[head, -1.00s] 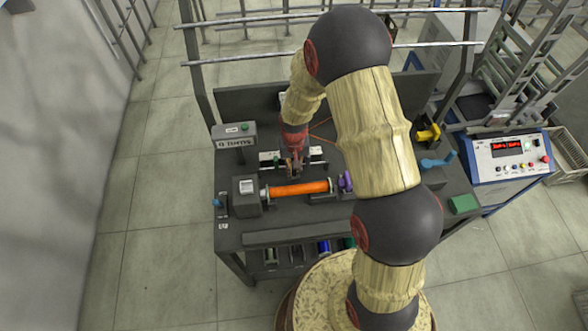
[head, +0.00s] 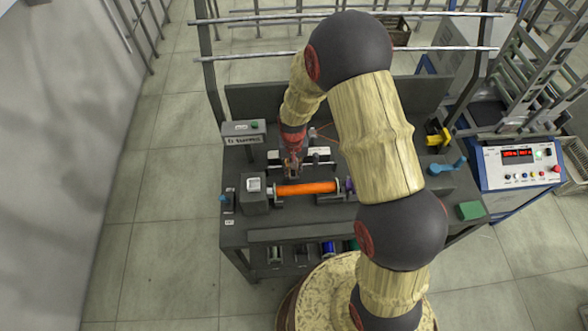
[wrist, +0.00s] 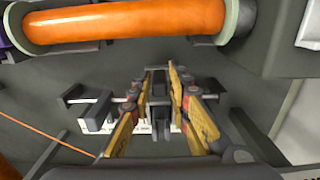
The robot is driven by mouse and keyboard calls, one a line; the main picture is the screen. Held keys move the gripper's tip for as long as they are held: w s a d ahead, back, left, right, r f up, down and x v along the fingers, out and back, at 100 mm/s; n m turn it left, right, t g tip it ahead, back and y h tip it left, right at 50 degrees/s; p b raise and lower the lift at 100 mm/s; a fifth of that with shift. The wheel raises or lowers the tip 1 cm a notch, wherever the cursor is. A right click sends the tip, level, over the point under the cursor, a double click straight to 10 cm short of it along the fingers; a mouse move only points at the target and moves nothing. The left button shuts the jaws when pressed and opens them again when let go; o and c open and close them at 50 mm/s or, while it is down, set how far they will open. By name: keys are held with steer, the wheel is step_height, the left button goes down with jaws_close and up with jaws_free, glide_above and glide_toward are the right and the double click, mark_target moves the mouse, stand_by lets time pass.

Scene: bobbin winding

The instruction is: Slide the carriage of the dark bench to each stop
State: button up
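The dark bench (head: 262,222) stands in the middle of the head view, with an orange bobbin (head: 306,188) mounted lengthwise on it. The bobbin also shows across the top of the wrist view (wrist: 125,20). Behind it runs a low rail with pale end pieces (head: 318,153). My gripper (head: 291,174) is over the left part of this rail.
A grey counter box (head: 243,131) stands at the back left. A grey block (head: 254,193) holds the bobbin's left end. Yellow (head: 438,137) and blue (head: 447,165) parts lie at the right. A blue-sided console (head: 517,167) stands beside the bench. Orange thread (wrist: 50,134) runs near the rail.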

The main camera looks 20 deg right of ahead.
steer(key=shift+o, duration=1.3)
steer(key=shift+r, duration=0.1)
step_height(320, 180, up, 12)
steer(key=s+d+r+n+t+b, duration=0.1)
steer(key=s+r+t+b, duration=0.1)
steer(key=s+r, duration=0.9)
steer(key=s+d+r+n+t+b, duration=0.1)
steer(key=s+d+r+t+b, duration=0.1)
steer(key=s+r, duration=0.9)
steer(key=shift+s+t, duration=0.5)
steer(key=shift+t, duration=0.3)
